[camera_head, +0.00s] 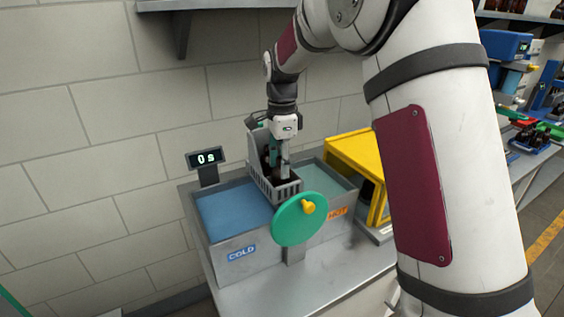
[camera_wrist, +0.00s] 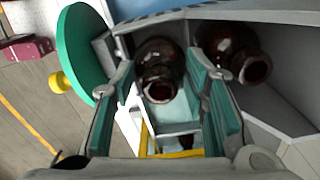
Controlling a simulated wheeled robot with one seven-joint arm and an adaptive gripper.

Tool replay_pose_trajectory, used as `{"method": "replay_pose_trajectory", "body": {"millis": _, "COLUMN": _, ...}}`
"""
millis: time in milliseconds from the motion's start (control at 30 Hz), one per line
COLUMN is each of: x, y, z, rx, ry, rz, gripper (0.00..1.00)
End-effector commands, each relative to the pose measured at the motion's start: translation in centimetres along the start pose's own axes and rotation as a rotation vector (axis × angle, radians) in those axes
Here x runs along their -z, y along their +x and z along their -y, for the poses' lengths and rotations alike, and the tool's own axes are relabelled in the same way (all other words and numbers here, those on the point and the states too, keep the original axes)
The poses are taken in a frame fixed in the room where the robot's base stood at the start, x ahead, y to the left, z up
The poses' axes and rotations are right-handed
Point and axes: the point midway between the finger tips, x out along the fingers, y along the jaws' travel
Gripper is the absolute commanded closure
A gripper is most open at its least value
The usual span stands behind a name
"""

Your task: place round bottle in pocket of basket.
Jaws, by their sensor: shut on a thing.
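The grey slotted basket (camera_head: 287,193) stands between the cold and hot basins in the head view. My gripper (camera_head: 284,164) points down into it. In the wrist view, a dark amber bottle (camera_wrist: 158,72) lies between the teal pads of my gripper (camera_wrist: 165,97), its open mouth toward the camera. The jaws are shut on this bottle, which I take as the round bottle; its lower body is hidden. A second amber bottle (camera_wrist: 228,48) is just outside the right finger. The pocket floor and the bottle's contact with it cannot be made out.
A blue cold basin (camera_head: 235,210) is left of the basket and a teal hot basin (camera_head: 325,180) is right. A green wheel (camera_head: 290,228) with a yellow knob is in front. A display (camera_head: 207,158) reads 0 s. A yellow frame (camera_head: 352,155) stands close on the right.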

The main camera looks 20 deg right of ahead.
Motion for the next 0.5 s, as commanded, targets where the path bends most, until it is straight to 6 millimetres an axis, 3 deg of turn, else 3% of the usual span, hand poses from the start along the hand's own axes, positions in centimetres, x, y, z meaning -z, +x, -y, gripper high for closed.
{"method": "replay_pose_trajectory", "body": {"millis": 133, "x": -0.01, "y": 0.22, "z": 0.01, "rx": 0.000, "ry": 0.000, "rz": 0.000, "gripper": 0.89}}
{"method": "replay_pose_trajectory", "body": {"millis": 167, "x": -0.01, "y": 0.27, "z": 0.01, "rx": 0.000, "ry": 0.000, "rz": 0.000, "gripper": 0.57}}
{"method": "replay_pose_trajectory", "body": {"millis": 200, "x": 0.00, "y": 0.23, "z": 0.01, "rx": 0.000, "ry": 0.000, "rz": 0.000, "gripper": 0.51}}
{"method": "replay_pose_trajectory", "body": {"millis": 500, "x": 0.00, "y": 0.17, "z": 0.01, "rx": 0.000, "ry": 0.000, "rz": 0.000, "gripper": 0.51}}
